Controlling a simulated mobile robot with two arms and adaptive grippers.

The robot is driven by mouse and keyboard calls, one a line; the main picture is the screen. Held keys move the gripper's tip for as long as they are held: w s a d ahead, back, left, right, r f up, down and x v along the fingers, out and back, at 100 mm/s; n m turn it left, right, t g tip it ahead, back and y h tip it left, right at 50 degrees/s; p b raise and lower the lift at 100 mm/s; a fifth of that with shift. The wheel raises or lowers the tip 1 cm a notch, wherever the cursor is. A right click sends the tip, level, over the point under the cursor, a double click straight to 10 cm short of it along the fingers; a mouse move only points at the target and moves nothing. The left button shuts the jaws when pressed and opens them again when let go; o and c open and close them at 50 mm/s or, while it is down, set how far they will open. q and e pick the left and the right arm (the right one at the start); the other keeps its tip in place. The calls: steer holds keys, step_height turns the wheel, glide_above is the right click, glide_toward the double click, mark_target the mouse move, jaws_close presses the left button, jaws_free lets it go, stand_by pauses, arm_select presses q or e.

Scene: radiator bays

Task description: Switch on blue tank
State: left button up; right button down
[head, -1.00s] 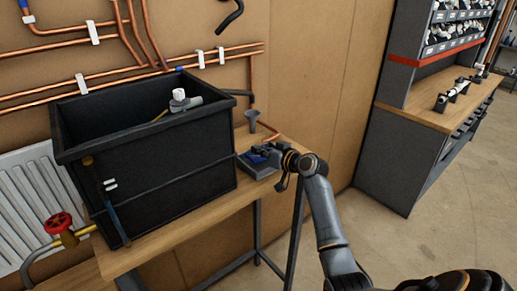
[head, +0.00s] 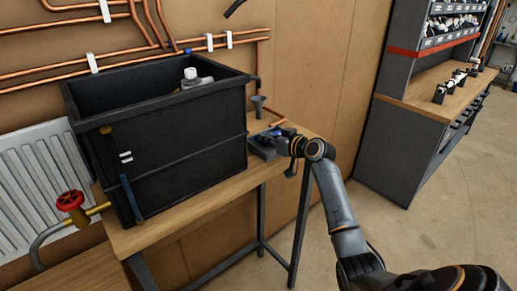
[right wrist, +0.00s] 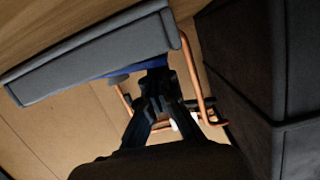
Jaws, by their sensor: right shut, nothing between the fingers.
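A large black open-topped tank (head: 190,150) stands on a wooden table; no blue tank body shows, only a blue strip low on its front. Inside it is a grey fitting with a white cap (head: 192,78). To its right, a small grey box (head: 260,150) with blue on top sits on the table. My right gripper (head: 279,136) is at this box, shut and empty. In the right wrist view its fingers (right wrist: 158,92) are close to the grey slab-like box (right wrist: 95,55) with a blue edge; whether they touch it I cannot tell. My left gripper is not in view.
Copper pipes (head: 150,60) run along the board wall behind the tank. A white radiator (head: 40,170) and a red valve wheel (head: 70,201) are at the left.

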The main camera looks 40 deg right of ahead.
steer(key=shift+a+f+n+h+b, duration=0.3)
steer(key=shift+a+f+n+b, duration=0.35)
steer(key=shift+b, duration=0.45)
steer(key=shift+s+d+f+n+h+b, duration=0.1)
steer(key=shift+d+f+n+h+b, duration=0.3)
steer(key=shift+d+n+b, duration=0.3)
steer(key=shift+r, duration=0.1)
steer(key=shift+a+r, duration=0.1)
steer(key=shift+a, duration=0.1)
steer(key=shift+r, duration=0.1)
steer(key=shift+r+p, duration=0.3)
steer(key=shift+p, duration=0.2)
steer(key=r+p, duration=0.1)
steer(key=r, duration=0.1)
steer(key=a+r+p, duration=0.1)
steer(key=r+p, duration=0.1)
steer(key=shift+s+f+b, duration=0.5)
steer(key=shift+s+b, duration=0.15)
steer(key=shift+s, duration=0.15)
arm_select(q)
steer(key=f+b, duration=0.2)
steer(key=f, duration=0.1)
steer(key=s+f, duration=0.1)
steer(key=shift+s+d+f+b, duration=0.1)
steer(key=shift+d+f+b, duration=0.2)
steer(key=shift+b, duration=0.1)
arm_select(e)
steer(key=v, duration=0.8)
steer(key=shift+s+d+r, duration=0.15)
steer(key=shift+r, duration=0.15)
